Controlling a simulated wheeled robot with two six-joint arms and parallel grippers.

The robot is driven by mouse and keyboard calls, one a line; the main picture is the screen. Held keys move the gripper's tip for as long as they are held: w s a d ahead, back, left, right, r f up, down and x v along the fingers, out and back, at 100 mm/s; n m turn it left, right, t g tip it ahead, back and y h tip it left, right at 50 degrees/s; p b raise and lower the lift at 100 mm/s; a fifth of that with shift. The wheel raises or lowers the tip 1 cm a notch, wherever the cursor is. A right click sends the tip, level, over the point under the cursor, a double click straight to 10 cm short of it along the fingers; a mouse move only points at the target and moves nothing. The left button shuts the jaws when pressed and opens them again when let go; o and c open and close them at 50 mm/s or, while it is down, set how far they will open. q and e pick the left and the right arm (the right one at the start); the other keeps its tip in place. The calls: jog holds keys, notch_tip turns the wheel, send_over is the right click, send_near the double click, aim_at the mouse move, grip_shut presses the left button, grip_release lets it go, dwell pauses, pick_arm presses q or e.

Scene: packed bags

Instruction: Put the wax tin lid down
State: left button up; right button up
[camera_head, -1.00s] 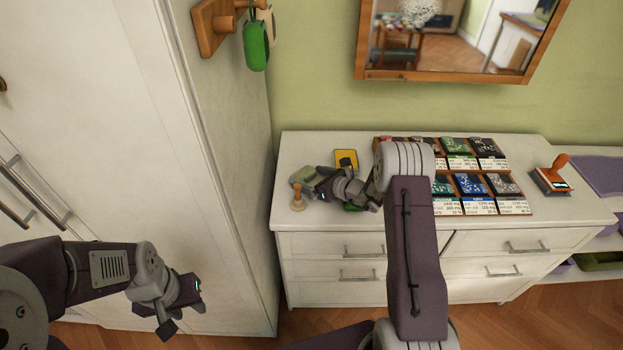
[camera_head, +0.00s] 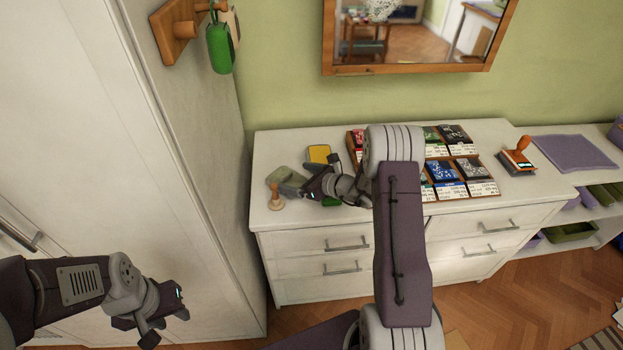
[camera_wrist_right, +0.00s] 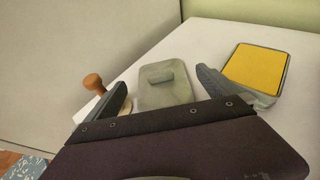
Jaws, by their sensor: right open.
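The wax tin lid (camera_wrist_right: 158,92) is a grey-green rounded rectangle with a raised bar handle. It lies flat on the white dresser top, handle up, and shows in the head view (camera_head: 281,174) at the left end. My right gripper (camera_head: 294,188) is open, with its fingers spread apart on either side of the lid in the right wrist view. The open wax tin (camera_wrist_right: 258,70) with yellow wax stands right of the lid, apart from it, near the back. My left gripper (camera_head: 167,324) is open and empty, low in front of the wardrobe.
A small wooden-handled stamp (camera_wrist_right: 95,84) stands left of the lid, close to my right gripper's left finger. A rack of colourful packets (camera_head: 463,170) stands farther right, partly behind my right arm. The wardrobe (camera_head: 205,150) closes off the left side. A mirror (camera_head: 410,40) hangs behind.

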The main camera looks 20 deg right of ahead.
jog(key=v, duration=0.7)
jog(key=shift+s, duration=0.15)
jog(key=shift+s+a, duration=0.15)
jog(key=shift+a, duration=0.1)
jog(key=s+a+f+n+g+y, duration=0.1)
jog(key=s+a+n+g+y, duration=0.1)
jog(key=s+a+n+g, duration=0.9)
jog(key=s+d+n+h, duration=0.2)
jog(key=s+n+h, duration=0.2)
jog(key=n, duration=0.5)
jog(key=s+d+n+h, duration=0.2)
jog(key=s+n+h, duration=0.2)
jog(key=s+n, duration=0.4)
jog(key=shift+s+d+n, duration=0.25)
jog(key=shift+n, duration=0.75)
